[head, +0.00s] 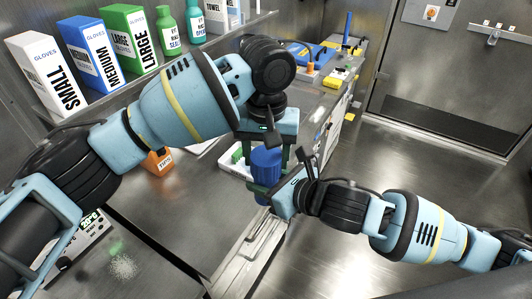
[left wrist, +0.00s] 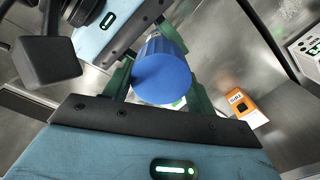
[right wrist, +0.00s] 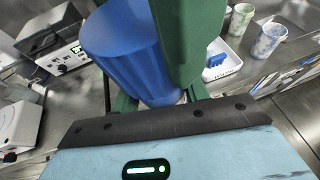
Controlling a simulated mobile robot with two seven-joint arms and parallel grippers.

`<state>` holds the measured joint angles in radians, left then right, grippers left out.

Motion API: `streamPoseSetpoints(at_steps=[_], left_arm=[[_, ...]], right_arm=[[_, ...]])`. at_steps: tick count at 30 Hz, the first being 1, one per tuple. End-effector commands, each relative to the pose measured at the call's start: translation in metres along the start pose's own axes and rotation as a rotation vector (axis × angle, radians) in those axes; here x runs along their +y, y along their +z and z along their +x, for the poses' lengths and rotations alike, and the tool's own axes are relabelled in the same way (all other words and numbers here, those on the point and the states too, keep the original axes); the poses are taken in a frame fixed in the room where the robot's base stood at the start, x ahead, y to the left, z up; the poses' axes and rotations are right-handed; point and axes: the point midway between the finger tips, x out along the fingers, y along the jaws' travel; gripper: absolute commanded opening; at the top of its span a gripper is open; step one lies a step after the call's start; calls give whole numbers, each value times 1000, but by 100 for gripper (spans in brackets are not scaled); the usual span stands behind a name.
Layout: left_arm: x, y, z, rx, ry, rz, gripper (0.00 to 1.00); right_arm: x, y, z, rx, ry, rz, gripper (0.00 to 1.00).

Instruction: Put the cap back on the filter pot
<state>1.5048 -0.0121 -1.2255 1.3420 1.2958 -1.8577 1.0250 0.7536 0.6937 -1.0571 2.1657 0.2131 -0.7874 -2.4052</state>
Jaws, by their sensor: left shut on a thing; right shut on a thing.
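A blue ribbed cylinder, the filter pot with its cap, is held upright between my two grippers in front of the bench. My left gripper (head: 268,140) reaches down from above and is shut on the blue cap (left wrist: 160,80), whose round top faces the left wrist camera. My right gripper (head: 270,188) comes in from the side and is shut on the filter pot (head: 262,199). The ribbed blue side fills much of the right wrist view (right wrist: 135,55), with a green finger of my left gripper beside it. The seam between cap and pot is hidden, so I cannot tell how they sit.
A white tray (head: 232,169) lies on the bench behind the grippers. Glove boxes (head: 88,52) and green bottles (head: 167,30) line the shelf. Two marbled cups (right wrist: 268,38) show in the right wrist view. Floor at right is clear.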

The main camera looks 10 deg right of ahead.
Motion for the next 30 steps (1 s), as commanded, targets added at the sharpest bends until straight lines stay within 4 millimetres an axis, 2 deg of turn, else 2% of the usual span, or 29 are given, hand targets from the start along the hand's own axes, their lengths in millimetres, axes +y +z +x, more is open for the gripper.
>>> streamPoseSetpoints(at_steps=[5,13,14,18,26,30], left_arm=[[1,0,0,1,1,115,35],[0,0,0,1,0,122,35],[0,0,-1,1,0,122,59],[1,0,0,1,1,122,77],[1,0,-1,0,2,123,78],[2,0,-8,2,2,123,78]], right_arm=[[0,0,0,-1,0,-1,0],[0,0,0,-1,0,0,0],[0,0,0,-1,0,0,0],[0,0,0,-1,0,0,0],[0,2,0,-4,1,-1,0],[0,2,0,-5,1,-1,0]])
